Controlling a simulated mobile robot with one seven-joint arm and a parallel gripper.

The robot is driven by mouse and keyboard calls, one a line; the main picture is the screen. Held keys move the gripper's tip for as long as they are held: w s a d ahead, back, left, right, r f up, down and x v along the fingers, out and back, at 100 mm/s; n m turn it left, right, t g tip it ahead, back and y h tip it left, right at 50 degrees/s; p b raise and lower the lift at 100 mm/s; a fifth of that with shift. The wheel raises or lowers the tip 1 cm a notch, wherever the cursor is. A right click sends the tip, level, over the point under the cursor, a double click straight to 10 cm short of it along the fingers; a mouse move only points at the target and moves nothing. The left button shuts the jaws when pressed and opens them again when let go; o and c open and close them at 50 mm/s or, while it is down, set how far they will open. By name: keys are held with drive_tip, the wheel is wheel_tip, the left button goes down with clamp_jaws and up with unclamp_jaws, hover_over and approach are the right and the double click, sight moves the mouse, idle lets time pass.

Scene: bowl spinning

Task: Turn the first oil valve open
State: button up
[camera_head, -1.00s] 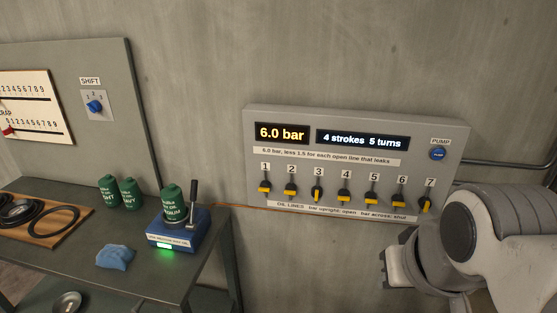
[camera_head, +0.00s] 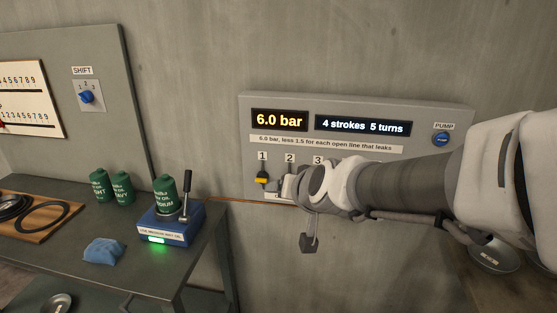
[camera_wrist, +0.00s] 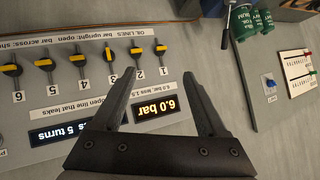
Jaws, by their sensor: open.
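The first oil valve (camera_head: 262,180) is a black knob with a yellow bar on the grey oil-lines panel (camera_head: 244,130). Its bar lies across, which the panel's legend marks as shut. In the wrist view, upside down, valve 1 (camera_wrist: 162,48) shows in the gap between the fingertips. My gripper (camera_wrist: 157,62) is open and empty, pointing at the panel. In the head view my gripper (camera_head: 279,193) is just right of valve 1, and my arm hides most other valves. Contact with the valve cannot be seen. The display (camera_head: 280,120) reads 6.0 bar.
In the wrist view valve 2 (camera_wrist: 136,50) is close beside one finger; valve 3 (camera_wrist: 108,55) has its bar upright. The pump button (camera_head: 442,139) is at the panel's right. A bench at left holds green oil cans (camera_head: 122,189) and a blue device (camera_head: 168,224).

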drive_tip(key=w+a+f+m+t+h+b, duration=0.1)
drive_tip(key=w+a+f+t+h+b, duration=0.2)
drive_tip(key=w+a+f, duration=0.45)
drive_tip(key=t+h+b, duration=0.3)
drive_tip(key=t+b, duration=0.1)
drive_tip(key=b, duration=0.1)
approach(260, 181)
drive_tip(key=w, duration=0.3)
drive_tip(key=w+d, duration=0.1)
drive_tip(key=w, duration=0.5)
drive_tip(key=shift+w+d+f, duration=0.1)
drive_tip(key=shift+w+d, duration=0.15)
drive_tip(key=shift+w, duration=0.15)
clamp_jaws()
